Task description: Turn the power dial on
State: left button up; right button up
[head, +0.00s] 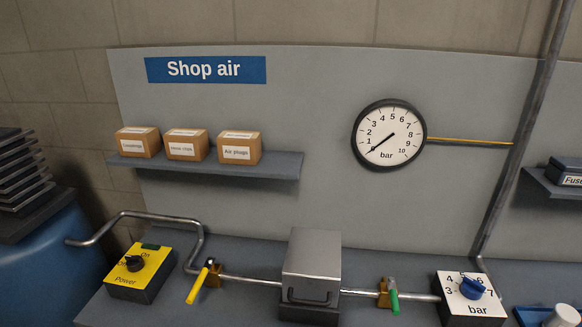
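The power dial (134,263) is a black knob on top of a yellow box (127,284) labelled "Power", at the lower left of the bench. The box face carries an "On" mark at its upper right and another mark at its left, partly hard to read. The knob's pointer seems to face left, toward that left mark. A dark green rectangle (150,246) sits at the box's back edge and looks unlit. Neither of my grippers shows in the head view.
A pipe runs along the bench (235,258) with a yellow-handled valve (198,286), a grey metal box (311,265), a green-handled valve (393,297) and a blue bar dial (472,288). The wall gauge (389,134) needle points low, near 0. A blue drum (45,255) stands left.

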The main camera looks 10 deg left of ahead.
aim_at(136, 263)
jog(key=u, duration=1.45)
jog(key=i+j+u, duration=0.25)
jog(key=u, duration=0.15)
